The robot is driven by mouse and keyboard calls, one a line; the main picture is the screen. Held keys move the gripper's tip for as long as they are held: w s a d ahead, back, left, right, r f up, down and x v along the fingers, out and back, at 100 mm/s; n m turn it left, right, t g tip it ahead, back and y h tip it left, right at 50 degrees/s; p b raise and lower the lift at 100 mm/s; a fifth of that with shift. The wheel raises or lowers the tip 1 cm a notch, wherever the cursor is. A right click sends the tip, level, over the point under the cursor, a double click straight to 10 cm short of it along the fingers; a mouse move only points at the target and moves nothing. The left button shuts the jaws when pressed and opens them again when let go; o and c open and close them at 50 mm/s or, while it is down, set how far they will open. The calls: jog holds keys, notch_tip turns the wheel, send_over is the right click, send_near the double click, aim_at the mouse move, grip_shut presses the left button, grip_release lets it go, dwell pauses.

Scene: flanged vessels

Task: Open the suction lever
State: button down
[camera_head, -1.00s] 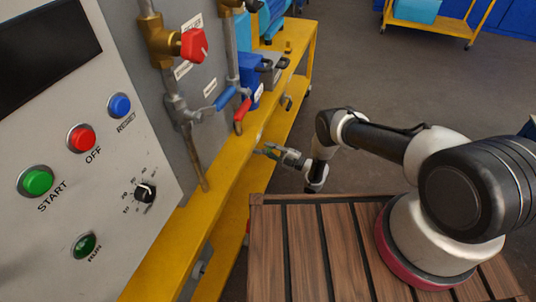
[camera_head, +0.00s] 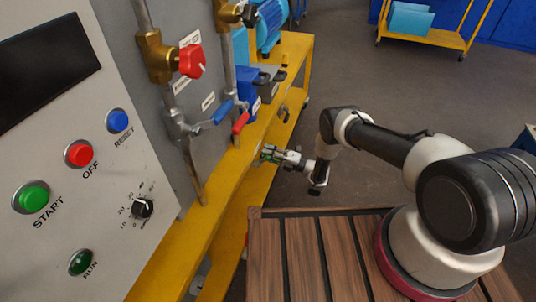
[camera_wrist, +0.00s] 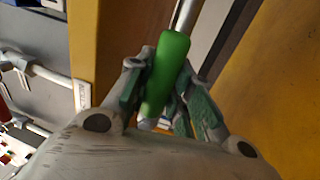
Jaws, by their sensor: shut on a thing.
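In the wrist view my gripper (camera_wrist: 165,95) is shut around a green lever handle (camera_wrist: 168,62), which continues upward into a bare metal rod (camera_wrist: 186,15). In the head view my gripper (camera_head: 267,154) is small, at the yellow bench's side, below and right of the panel's other levers. The green handle is hard to make out there. A blue lever (camera_head: 222,111) and a red lever (camera_head: 240,122) are on the pipes above and left of it. I cannot read which lever is labelled suction.
A grey control panel (camera_head: 60,130) with several buttons stands at the left. The yellow bench (camera_head: 225,205) runs beside my gripper. A red valve knob (camera_head: 191,62) sits on the upper pipe. A slatted wooden top (camera_head: 300,260) is in front. Open floor (camera_head: 335,60) lies behind.

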dwell(0.3)
jog(key=c, duration=1.3)
grip_release()
jog(key=shift+o, duration=0.2)
jog(key=v, duration=1.2)
